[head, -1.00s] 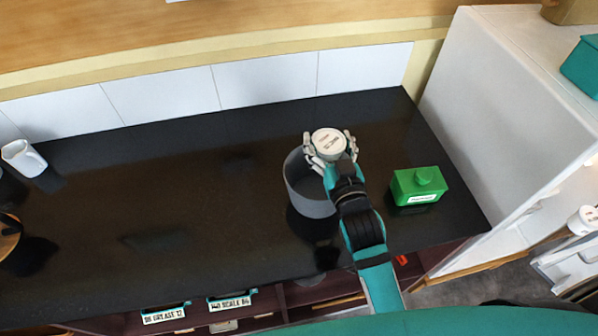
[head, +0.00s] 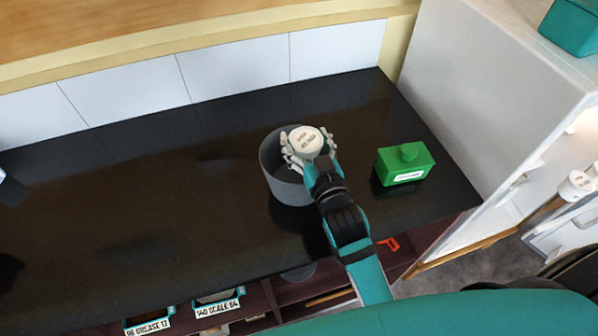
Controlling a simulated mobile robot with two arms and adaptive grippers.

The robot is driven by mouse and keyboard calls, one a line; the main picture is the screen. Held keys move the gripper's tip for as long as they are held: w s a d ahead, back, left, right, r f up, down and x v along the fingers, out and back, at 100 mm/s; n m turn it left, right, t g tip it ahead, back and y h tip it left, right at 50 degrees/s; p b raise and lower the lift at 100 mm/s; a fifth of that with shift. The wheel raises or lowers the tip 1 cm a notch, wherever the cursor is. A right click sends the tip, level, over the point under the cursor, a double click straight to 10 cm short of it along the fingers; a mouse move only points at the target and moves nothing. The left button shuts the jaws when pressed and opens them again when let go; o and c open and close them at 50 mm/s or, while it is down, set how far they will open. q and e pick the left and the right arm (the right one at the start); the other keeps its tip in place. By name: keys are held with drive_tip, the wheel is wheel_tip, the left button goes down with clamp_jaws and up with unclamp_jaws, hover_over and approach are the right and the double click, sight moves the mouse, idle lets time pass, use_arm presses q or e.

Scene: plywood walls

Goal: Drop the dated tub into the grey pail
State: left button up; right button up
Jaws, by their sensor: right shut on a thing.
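The dated tub (head: 306,141) is a small white round tub with dark print on its lid. My right gripper (head: 307,150) is shut on it and holds it over the mouth of the grey pail. The grey pail (head: 290,190) stands upright on the black counter. The gripper and tub hide part of the pail's opening and its right side. Whether the tub is above the rim or slightly inside it is hard to tell. My left gripper is not in view.
A green container (head: 404,164) with a white label stands right of the pail on the black counter (head: 130,200).

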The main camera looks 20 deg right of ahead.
drive_tip(key=o, duration=1.5)
drive_tip(key=shift+c, duration=0.2)
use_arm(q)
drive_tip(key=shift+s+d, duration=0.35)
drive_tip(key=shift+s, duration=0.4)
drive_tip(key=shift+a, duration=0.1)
use_arm(e)
drive_tip(key=shift+s, duration=0.55)
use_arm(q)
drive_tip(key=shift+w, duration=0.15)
use_arm(e)
drive_tip(key=s, duration=1.1)
drive_tip(key=shift+d+r, duration=0.15)
drive_tip(key=shift+r, duration=0.2)
